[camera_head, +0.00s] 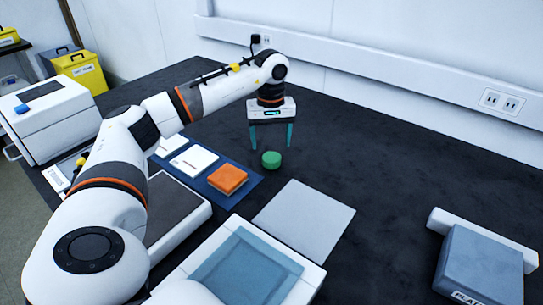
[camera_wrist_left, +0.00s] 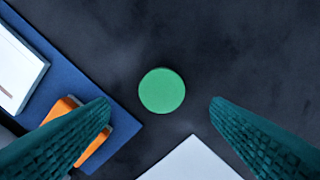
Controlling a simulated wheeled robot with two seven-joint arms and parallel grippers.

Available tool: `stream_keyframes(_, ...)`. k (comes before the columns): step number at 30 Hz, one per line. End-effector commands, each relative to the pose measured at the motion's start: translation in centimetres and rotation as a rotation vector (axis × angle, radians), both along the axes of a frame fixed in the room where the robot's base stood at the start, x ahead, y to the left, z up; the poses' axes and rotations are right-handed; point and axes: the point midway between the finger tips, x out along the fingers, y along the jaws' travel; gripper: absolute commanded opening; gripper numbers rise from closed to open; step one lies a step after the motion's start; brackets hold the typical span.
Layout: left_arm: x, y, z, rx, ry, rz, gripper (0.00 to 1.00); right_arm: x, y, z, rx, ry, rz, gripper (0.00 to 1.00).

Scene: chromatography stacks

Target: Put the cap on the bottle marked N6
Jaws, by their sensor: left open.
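A short round green piece that looks like a cap (camera_head: 271,159) lies on the dark bench. It also shows from above in the left wrist view (camera_wrist_left: 162,90). My left gripper (camera_head: 271,147) points down over it with teal fingers wide apart. In the left wrist view the green piece sits between and slightly beyond the two fingertips (camera_wrist_left: 160,102), touching neither. The gripper is empty. I see no bottle marked N6 in either view. My right gripper is not in view.
A blue mat (camera_head: 243,193) with white pieces and an orange block (camera_head: 228,179) lies left of the green piece. A pale square plate (camera_head: 304,220) is in front. A blue-grey box (camera_head: 484,265) stands at right. The bench's right middle is clear.

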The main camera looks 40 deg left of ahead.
Motion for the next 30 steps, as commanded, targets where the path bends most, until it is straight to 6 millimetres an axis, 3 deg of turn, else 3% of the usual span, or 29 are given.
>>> stream_keyframes(11, 0.0, 0.0, -0.4, 0.001, -0.001, 0.0, 0.72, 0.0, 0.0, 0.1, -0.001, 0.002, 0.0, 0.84)
stream_keyframes(21, 0.3, 0.1, -4.9, 0.0, 0.002, 0.0, 0.72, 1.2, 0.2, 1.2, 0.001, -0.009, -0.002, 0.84)
stream_keyframes(30, 0.3, 0.1, -5.5, 0.0, -0.001, 0.0, 0.72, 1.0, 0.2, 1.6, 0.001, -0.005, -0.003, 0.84)
